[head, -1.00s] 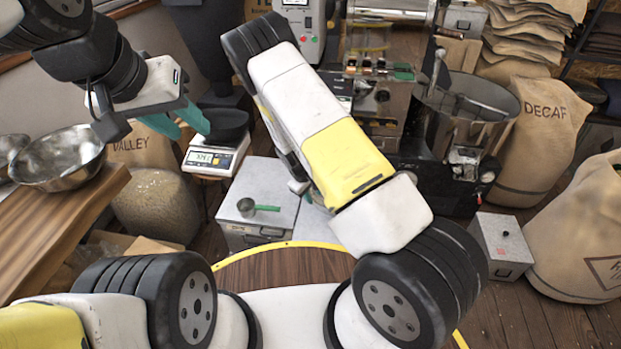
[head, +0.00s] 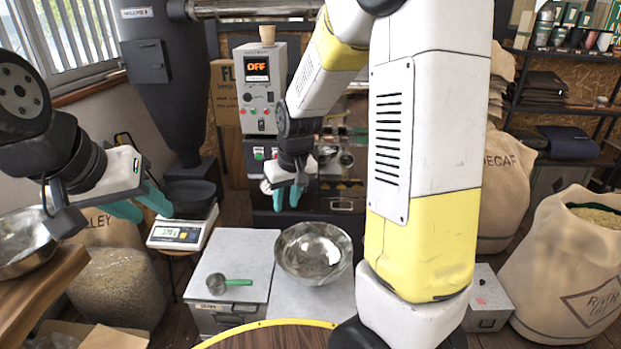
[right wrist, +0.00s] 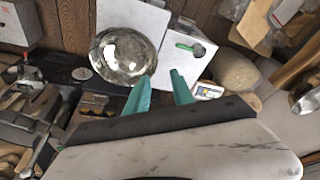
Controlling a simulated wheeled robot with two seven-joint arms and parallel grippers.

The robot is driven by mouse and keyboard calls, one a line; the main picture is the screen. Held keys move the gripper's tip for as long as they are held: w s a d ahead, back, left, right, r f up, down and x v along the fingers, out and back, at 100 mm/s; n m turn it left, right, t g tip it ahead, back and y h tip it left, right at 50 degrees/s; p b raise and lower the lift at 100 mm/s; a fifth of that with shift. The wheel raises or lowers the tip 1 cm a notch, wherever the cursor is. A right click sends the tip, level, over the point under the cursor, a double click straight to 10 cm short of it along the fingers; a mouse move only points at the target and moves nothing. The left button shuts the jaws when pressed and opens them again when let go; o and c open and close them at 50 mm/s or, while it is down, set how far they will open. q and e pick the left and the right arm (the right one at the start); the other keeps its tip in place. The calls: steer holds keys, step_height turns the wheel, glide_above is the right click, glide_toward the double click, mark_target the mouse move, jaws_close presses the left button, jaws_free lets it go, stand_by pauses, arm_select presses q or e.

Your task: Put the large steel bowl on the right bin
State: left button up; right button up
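A large, shiny steel bowl (head: 313,252) sits upright on the rear part of the right bin (head: 325,302), a box with a pale lid. It also shows in the right wrist view (right wrist: 124,55). My right gripper (head: 287,196) is above and behind the bowl, with its teal fingers apart and nothing between them. In the right wrist view its fingertips (right wrist: 160,85) are beside the bowl's rim; I cannot tell whether one touches it. My left gripper (head: 140,207) is open and empty in front of the scale.
The left bin (head: 238,262) bears a green-handled scoop (head: 228,282). A digital scale (head: 182,232) stands behind it. Another steel bowl (head: 22,245) is on the wooden table (head: 40,290) at the left. My right arm hides much of the middle right.

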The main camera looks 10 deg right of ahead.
steer(key=s+d+r+m+t+y, duration=0.1)
steer(key=s+d+r+m+t, duration=0.1)
steer(key=s+r, duration=1.3)
steer(key=s+d+t, duration=0.1)
steer(key=s+d, duration=0.1)
steer(key=s, duration=0.2)
steer(key=shift+s+r, duration=0.2)
steer(key=shift+r, duration=0.2)
